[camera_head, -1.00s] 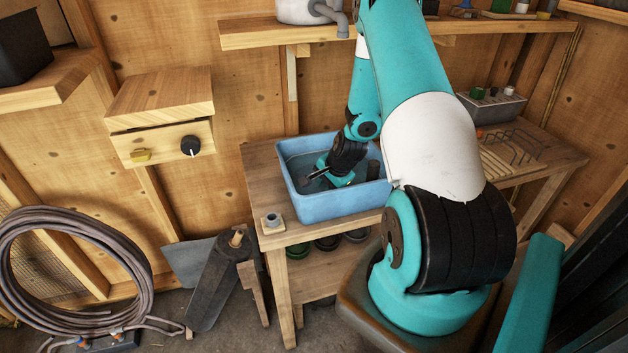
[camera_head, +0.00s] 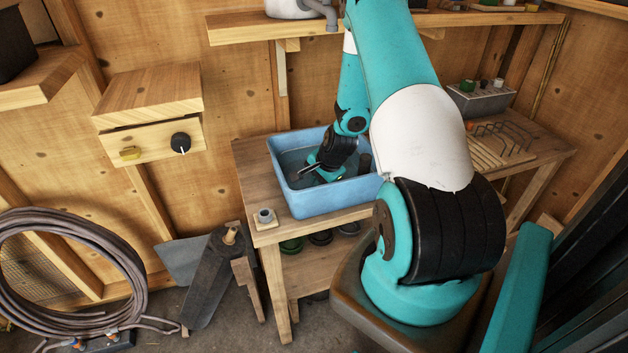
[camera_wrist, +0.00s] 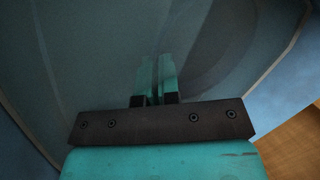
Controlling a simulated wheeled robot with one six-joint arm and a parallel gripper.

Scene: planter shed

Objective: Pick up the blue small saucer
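My gripper (camera_head: 308,168) reaches down into the blue tub (camera_head: 335,198) on the wooden table. In the wrist view its two teal fingers (camera_wrist: 157,78) are close together, pointing into the dim, watery-looking inside of the tub. A dark curved shape (camera_wrist: 215,62) lies just right of the fingers; I cannot tell whether it is a saucer. No blue small saucer can be made out clearly in either view. Whether anything thin is between the fingertips is too dim to tell.
The tub's walls surround my gripper closely. A small grey cup-like piece (camera_head: 265,217) stands on the table's front left corner. Several round dishes or pots (camera_head: 320,238) sit on the lower shelf. A wire rack (camera_head: 500,140) and grey box (camera_head: 482,100) are at the right.

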